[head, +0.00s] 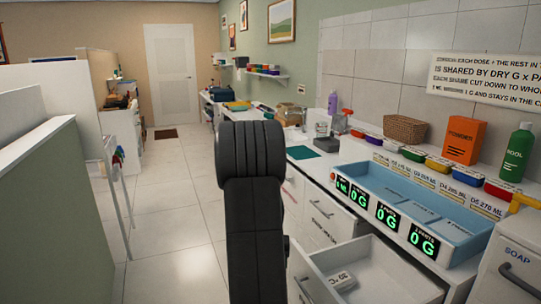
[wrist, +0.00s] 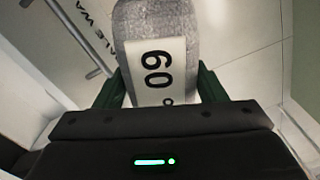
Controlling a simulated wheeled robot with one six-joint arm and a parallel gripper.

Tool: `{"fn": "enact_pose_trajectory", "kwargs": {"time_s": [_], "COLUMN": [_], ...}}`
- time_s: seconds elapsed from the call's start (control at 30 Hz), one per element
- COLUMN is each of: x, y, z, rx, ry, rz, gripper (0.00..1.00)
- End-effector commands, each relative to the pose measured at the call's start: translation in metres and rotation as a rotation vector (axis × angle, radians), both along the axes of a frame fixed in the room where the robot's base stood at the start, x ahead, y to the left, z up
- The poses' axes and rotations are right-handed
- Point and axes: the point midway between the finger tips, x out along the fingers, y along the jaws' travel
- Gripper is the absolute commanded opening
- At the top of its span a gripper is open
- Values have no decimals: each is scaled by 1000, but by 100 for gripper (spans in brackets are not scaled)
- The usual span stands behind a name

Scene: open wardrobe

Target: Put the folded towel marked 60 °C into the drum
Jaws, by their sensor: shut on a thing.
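The grey folded towel (wrist: 150,24) with a white label reading 60 ° fills the upper middle of the wrist view. My gripper (wrist: 160,86) is shut on it, with a dark green finger on each side of the towel. The towel's far end runs out of the wrist view at the top. In the head view my dark arm stands in the middle, and neither gripper nor towel can be made out there. I cannot identify the drum in either view.
Clear tiled floor (head: 172,220) lies left of my arm, beside a green partition (head: 45,215).

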Motion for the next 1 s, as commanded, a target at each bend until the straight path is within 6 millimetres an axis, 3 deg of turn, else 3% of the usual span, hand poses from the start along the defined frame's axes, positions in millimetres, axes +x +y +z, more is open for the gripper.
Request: {"fn": "enact_pose_trajectory", "kwargs": {"time_s": [0.03, 0.5, 0.97, 1.0], "x": [0, 0, 0, 0], "y": [0, 0, 0, 0], "z": [-21, -112, -161, -155], "rx": [0, 0, 0, 0], "ry": [0, -1, -1, -1], "rz": [0, 2, 2, 2], "gripper": [40, 40, 40, 40]}}
